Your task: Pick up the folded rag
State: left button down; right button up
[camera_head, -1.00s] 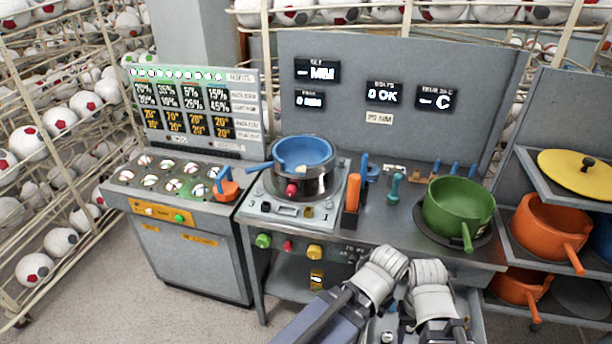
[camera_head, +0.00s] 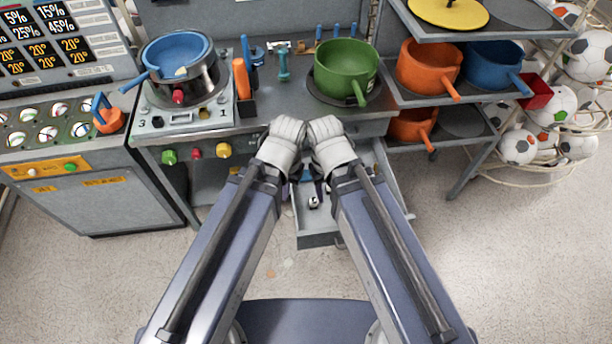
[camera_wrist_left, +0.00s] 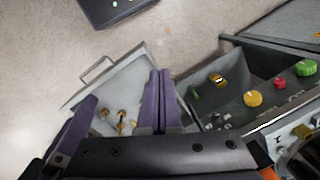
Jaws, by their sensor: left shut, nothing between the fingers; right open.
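I cannot make out a folded rag in either view. My left gripper (camera_wrist_left: 159,100) has its two purple fingers shut together with nothing between them, over the pulled-out drawer (camera_wrist_left: 105,82) in the left wrist view. My right gripper (camera_head: 320,188) is open. In the head view it is over the same drawer (camera_head: 318,240), below the bench front, and my white wrists hide much of both grippers. A purple finger at the left of the wrist view seems to belong to my right gripper. Small brass-coloured pieces (camera_wrist_left: 125,122) lie in the drawer.
The bench above carries a blue pan (camera_head: 178,52) on a press and a green pot (camera_head: 345,68). A shelf with orange pots (camera_head: 428,66) stands to the right. A control cabinet (camera_head: 75,195) stands at left.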

aim_at(306, 177)
jog(key=i+l, duration=0.1)
jog(key=l, duration=0.3)
jog(key=i+l, duration=0.15)
jog(key=l, duration=0.25)
jog(key=i+l, duration=0.1)
jog(key=l, duration=0.3)
jog(key=i+l, duration=0.1)
jog(key=l, duration=0.35)
jog(key=i+l, duration=0.1)
jog(key=l, duration=0.3)
jog(key=i+l+u, duration=0.1)
jog(key=l, duration=0.3)
